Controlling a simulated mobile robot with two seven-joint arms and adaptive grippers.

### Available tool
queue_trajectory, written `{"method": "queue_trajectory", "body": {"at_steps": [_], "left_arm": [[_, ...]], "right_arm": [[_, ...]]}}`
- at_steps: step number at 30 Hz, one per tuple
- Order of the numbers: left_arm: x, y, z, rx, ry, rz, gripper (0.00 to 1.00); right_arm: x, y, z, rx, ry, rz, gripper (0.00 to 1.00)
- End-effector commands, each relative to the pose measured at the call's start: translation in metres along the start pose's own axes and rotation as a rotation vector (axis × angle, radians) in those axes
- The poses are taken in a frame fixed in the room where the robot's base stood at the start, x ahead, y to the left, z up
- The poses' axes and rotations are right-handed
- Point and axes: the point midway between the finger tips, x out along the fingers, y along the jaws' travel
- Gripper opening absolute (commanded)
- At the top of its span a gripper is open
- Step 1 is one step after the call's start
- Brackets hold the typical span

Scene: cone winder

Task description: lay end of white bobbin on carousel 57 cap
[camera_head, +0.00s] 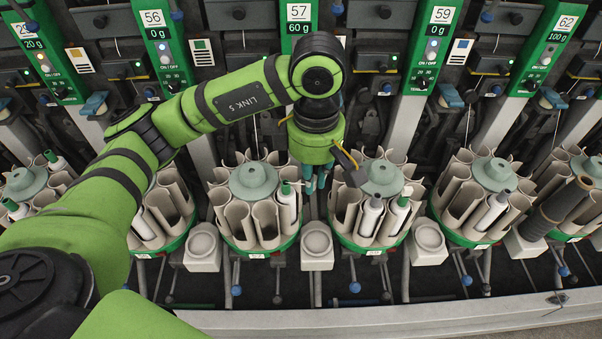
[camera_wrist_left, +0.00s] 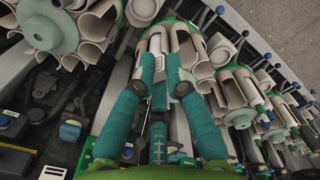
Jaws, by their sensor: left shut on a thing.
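My left gripper (camera_head: 315,180) hangs between two carousels under the 57 sign (camera_head: 299,12). In the left wrist view its teal fingers (camera_wrist_left: 162,75) are closed together at the tips. The yarn end between them is too thin to make out. A white bobbin with a green tip (camera_head: 287,202) stands in a tube of the carousel left of the gripper. That carousel has a round grey-green cap (camera_head: 253,176) on top. The right-hand carousel has a similar cap (camera_head: 381,176). I cannot tell which carousel belongs to 57. My right gripper is not in view.
Two more white bobbins (camera_head: 370,216) stand in the right-hand carousel. A pale pedestal with a round cup (camera_head: 317,243) stands between the carousels. Further carousels (camera_head: 492,175) continue along the row. A dark cylindrical object (camera_head: 553,208) leans at the right. A pale rail (camera_head: 380,322) runs along the front.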

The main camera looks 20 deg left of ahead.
Motion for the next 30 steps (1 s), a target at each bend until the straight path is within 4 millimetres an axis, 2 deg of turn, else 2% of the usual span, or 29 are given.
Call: {"method": "queue_trajectory", "body": {"at_steps": [4,18,30], "left_arm": [[-0.008,-0.003,0.005,0.000,0.001,0.001,0.04],[-0.032,-0.004,0.006,0.000,0.001,0.000,0.04],[-0.034,-0.003,0.005,-0.005,0.001,-0.001,0.04]], "right_arm": [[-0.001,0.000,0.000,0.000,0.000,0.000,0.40],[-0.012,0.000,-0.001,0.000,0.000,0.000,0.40],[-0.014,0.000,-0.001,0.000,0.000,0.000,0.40]]}}
